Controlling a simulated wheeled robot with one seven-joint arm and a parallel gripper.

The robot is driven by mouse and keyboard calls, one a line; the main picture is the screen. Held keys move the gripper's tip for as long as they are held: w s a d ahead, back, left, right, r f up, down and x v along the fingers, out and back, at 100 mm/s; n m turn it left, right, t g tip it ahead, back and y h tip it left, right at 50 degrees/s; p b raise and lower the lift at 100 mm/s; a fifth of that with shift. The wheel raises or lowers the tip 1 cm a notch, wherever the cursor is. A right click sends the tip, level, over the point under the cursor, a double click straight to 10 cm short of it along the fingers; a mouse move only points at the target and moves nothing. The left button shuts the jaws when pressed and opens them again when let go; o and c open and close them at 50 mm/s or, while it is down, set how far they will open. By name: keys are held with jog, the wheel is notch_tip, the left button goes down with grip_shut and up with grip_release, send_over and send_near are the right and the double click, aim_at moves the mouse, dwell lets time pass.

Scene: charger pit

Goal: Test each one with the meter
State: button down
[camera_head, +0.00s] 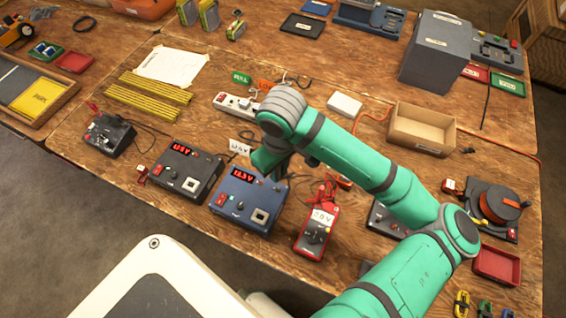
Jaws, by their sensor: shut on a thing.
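A black box (184,172) with a red display stands at the table's front. A blue box (246,203) with a red display stands to its right. The displays' digits are hard to read. A red meter (316,231) with a pale screen lies right of the blue box, with red leads (326,194) at its top. Another dark box (386,219) is partly hidden by my arm. My gripper (268,171) is low at the back of the blue box. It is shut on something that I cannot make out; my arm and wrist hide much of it. I cannot tell whether it touches the box.
A black device (106,134) with a red clip stands at left. A white power strip (237,104), a white block (344,104) and an open cardboard box (420,130) lie behind my gripper. A cable reel (498,207) and red tray (497,265) are at right. Yellow sticks (150,92) lie at left.

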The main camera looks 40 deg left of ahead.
jog(key=shift+s+f, duration=0.1)
jog(key=shift+f, duration=2.65)
jog(key=shift+d+f, duration=0.1)
jog(key=shift+f, duration=0.8)
dwell(1.0)
jog(key=c, duration=1.4)
grip_release()
jog(key=shift+o, duration=0.2)
jog(key=shift+r, duration=3.75)
